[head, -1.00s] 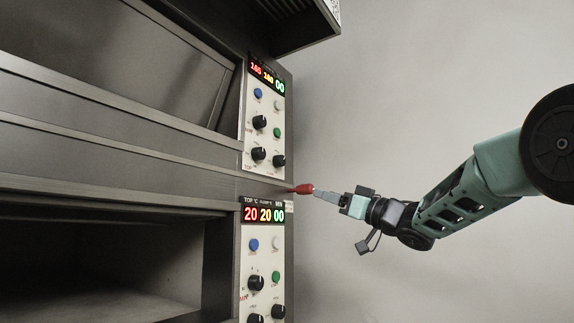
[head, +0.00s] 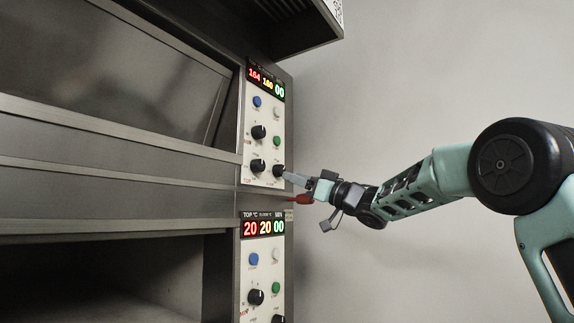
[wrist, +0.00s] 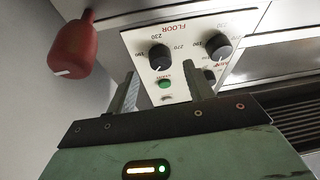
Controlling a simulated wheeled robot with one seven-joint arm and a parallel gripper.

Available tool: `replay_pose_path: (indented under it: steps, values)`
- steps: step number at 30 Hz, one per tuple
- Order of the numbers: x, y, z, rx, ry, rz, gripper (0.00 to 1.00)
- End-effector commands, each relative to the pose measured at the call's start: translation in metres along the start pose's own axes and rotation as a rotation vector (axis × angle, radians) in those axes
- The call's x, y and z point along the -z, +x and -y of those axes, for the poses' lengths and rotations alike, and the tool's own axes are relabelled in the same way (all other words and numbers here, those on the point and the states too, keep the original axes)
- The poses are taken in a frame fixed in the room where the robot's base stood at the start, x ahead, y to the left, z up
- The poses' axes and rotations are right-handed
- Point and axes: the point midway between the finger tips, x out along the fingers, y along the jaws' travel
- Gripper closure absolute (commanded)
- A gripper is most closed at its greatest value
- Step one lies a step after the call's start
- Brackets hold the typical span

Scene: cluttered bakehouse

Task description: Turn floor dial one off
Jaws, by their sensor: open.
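The upper oven's control panel (head: 267,105) has several black dials. Floor dial one (head: 279,171) is the lower right black knob of that panel. In the wrist view the same dial (wrist: 160,57) shows beside the word FLOOR, with numbers around it. My gripper (head: 289,177) is open, its fingertips close to this dial in the head view. In the wrist view the dial appears between and just beyond the two fingertips (wrist: 160,72). I cannot tell whether they touch it. The dial's exact pointer setting is too small to read.
A red handle (head: 303,199) sticks out just below the panel, close to my gripper; it also shows in the wrist view (wrist: 75,48). Another black dial (head: 258,165) sits left of the floor dial. The lower oven's panel (head: 266,270) is beneath. Plain wall lies right.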

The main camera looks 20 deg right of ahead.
Motion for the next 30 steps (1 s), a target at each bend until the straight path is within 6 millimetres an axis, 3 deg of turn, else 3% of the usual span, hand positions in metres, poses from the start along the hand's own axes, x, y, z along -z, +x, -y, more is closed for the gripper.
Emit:
replay_pose_path:
  steps: [3,7,19,20,24,30]
  values:
    - [0.003,0.021,0.000,0.002,0.001,-0.001,0.48]
    - [0.002,0.034,0.000,0.001,0.001,0.000,0.48]
    - [-0.001,0.039,0.000,-0.001,0.000,0.000,0.48]
    - [-0.001,0.039,0.000,-0.001,0.000,0.000,0.53]
    - [0.000,0.039,0.000,-0.001,0.000,0.000,0.92]
    - [0.000,0.039,0.000,0.002,-0.005,0.000,0.93]
